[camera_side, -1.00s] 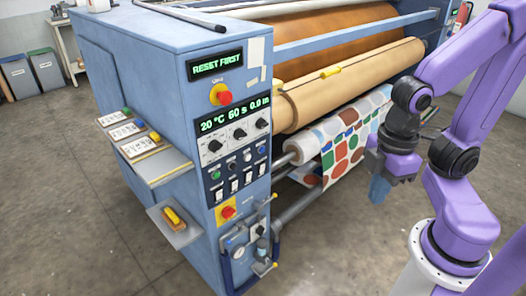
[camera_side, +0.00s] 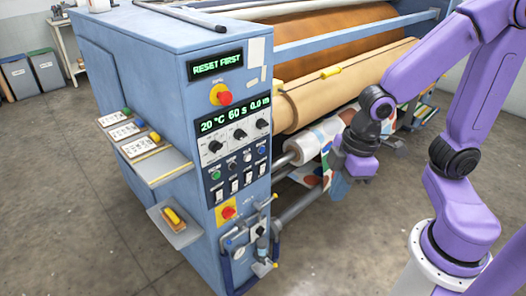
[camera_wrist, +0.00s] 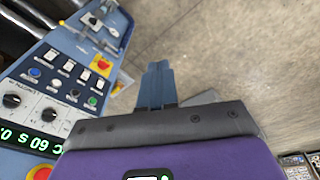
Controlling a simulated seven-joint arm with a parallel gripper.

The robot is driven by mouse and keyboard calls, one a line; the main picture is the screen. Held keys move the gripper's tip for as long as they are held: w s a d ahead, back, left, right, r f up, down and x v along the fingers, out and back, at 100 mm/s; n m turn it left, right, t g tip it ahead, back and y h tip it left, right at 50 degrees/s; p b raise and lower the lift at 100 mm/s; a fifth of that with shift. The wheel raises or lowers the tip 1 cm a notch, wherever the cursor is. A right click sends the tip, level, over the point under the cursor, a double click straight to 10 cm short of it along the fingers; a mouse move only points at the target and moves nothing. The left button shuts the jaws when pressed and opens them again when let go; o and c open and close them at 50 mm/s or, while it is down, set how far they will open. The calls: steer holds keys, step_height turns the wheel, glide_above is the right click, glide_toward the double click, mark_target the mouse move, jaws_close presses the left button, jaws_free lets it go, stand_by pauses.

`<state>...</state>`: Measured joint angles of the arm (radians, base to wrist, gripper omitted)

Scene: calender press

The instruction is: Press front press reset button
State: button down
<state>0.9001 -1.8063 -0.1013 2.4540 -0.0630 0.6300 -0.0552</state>
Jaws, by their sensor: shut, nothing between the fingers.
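The blue press's front control panel (camera_side: 237,150) faces the open floor. Its upper display (camera_side: 215,65) reads "RESET FIRST". A row of small round buttons includes a green one (camera_side: 216,175), a dark one (camera_side: 232,167) and a blue one (camera_side: 262,150). The wrist view also shows the green button (camera_wrist: 92,101) and the blue button (camera_wrist: 36,72). Button labels are too small to read, so I cannot tell which is reset. My gripper (camera_side: 338,190) is shut and empty, to the right of the panel and apart from it. Its fingers (camera_wrist: 158,68) also show in the wrist view.
Red emergency knobs on yellow plates sit above (camera_side: 222,97) and below (camera_side: 228,212) the controls. Three dials (camera_side: 239,134) and several rocker switches (camera_side: 234,182) are between them. Rollers and patterned fabric (camera_side: 310,148) are behind my gripper. Valves and pipes (camera_side: 258,240) stick out low.

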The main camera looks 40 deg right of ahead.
mark_target(262, 150)
steer(key=w+d+f+m+t, duration=0.1)
steer(key=w+d+f+t, duration=0.2)
steer(key=w, duration=0.4)
steer(key=w+d+f+m+y, duration=0.1)
steer(key=w+d+f, duration=0.1)
steer(key=w+f, duration=0.45)
steer(key=w+d+f+m+t, duration=0.1)
steer(key=w+d+f+t, duration=0.15)
steer(key=w, duration=0.65)
steer(key=w+d+f+m+t, duration=0.1)
steer(key=w+d+f+t, duration=0.1)
steer(key=d+f, duration=0.4)
steer(key=w+d, duration=0.1)
steer(key=d, duration=0.1)
steer(key=shift+w+d+y, duration=0.15)
steer(key=shift+d+y, duration=0.25)
steer(key=shift+w, duration=0.1)
steer(key=w, duration=0.8)
steer(key=shift+w, duration=0.3)
steer(key=shift+w, duration=0.15)
steer(key=shift+w, duration=0.25)
